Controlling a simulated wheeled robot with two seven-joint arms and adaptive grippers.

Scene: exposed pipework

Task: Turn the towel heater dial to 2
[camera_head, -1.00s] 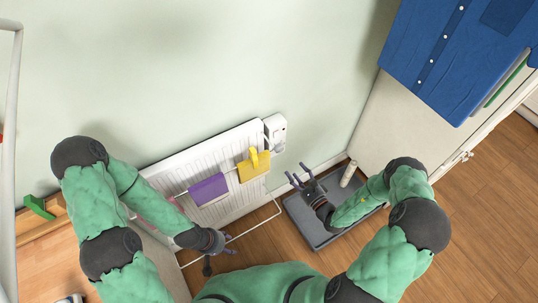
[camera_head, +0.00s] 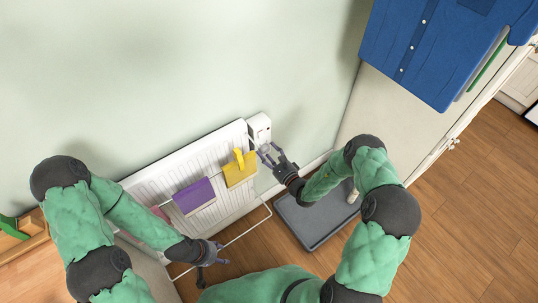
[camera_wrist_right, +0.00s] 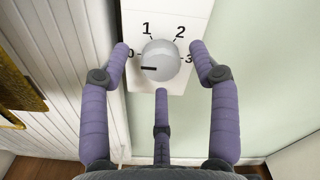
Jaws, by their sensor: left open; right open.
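The towel heater dial (camera_wrist_right: 161,62) is a round grey-white knob on a white plate (camera_wrist_right: 183,18) marked 0, 1, 2 and 3. Its black pointer line lies toward the left, by the 0. My right gripper (camera_wrist_right: 162,60) is open, with two purple fingers on either side of the dial and a third finger below it; I cannot tell whether they touch it. In the head view my right gripper (camera_head: 271,152) is just below the heater's white control box (camera_head: 259,128). My left gripper (camera_head: 217,252) is open and empty near the radiator's lower front.
The white radiator (camera_head: 160,185) has a rail with a purple cloth (camera_head: 194,196), a yellow cloth (camera_head: 240,170) and a pink cloth (camera_head: 160,214). A grey tray (camera_head: 312,222) lies on the floor. A blue shirt (camera_head: 425,45) hangs at upper right.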

